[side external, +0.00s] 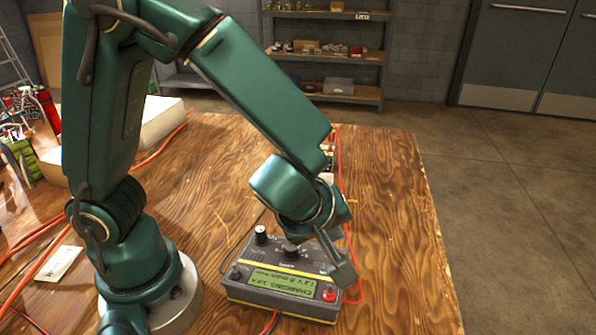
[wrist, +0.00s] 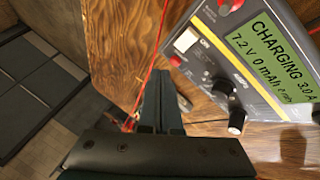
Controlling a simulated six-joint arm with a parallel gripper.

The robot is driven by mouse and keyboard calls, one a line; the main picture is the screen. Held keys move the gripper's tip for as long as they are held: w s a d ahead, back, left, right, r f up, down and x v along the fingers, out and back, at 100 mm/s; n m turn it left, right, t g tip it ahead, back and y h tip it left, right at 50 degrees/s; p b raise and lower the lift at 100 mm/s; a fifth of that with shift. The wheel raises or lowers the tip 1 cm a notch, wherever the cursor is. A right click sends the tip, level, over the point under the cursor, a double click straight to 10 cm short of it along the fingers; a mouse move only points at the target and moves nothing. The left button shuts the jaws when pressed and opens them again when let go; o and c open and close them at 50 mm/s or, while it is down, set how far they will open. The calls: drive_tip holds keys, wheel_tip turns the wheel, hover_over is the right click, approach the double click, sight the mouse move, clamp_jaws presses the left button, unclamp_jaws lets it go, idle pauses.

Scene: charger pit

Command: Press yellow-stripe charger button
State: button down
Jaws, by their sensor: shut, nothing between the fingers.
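The grey charger (side external: 275,300) with a yellow stripe along its lower edge stands on the table. Its lit green screen (wrist: 268,62) reads CHARGING 3.0 A, 7.2 V, 0 mAh in the wrist view. A pale square button (wrist: 185,41) sits beside an ON label on its panel, with black knobs (wrist: 236,122) and a red terminal (wrist: 228,6) near it. My gripper (side external: 346,278) is shut and empty, at the charger's right end in the side view. In the wrist view my shut fingers (wrist: 162,100) are left of the panel, apart from the button. The button is hidden in the side view.
Red cables (side external: 350,240) run along the table behind and beside the charger. Part of another object (side external: 327,150) shows behind my arm. The wooden table (side external: 395,220) is clear to the right, up to its edge. Clutter (side external: 25,130) lies at the far left.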

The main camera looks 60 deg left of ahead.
drive_tip(key=shift+r, duration=0.1)
drive_tip(key=shift+w+a+r, duration=0.15)
drive_tip(key=shift+w+r, duration=0.05)
drive_tip(key=shift+r, duration=1.05)
drive_tip(key=shift+w+a+r, duration=0.15)
drive_tip(key=shift+r, duration=1.05)
drive_tip(key=s+a+r+n, duration=0.1)
drive_tip(key=s+a+r, duration=0.2)
drive_tip(key=a+r, duration=0.35)
drive_tip(key=s+d+f+m+g+h, duration=0.1)
drive_tip(key=s+f+m+h, duration=0.1)
drive_tip(key=s+m, duration=0.7)
drive_tip(key=shift+d+m+h, duration=0.4)
drive_tip(key=shift+m, duration=2.9)
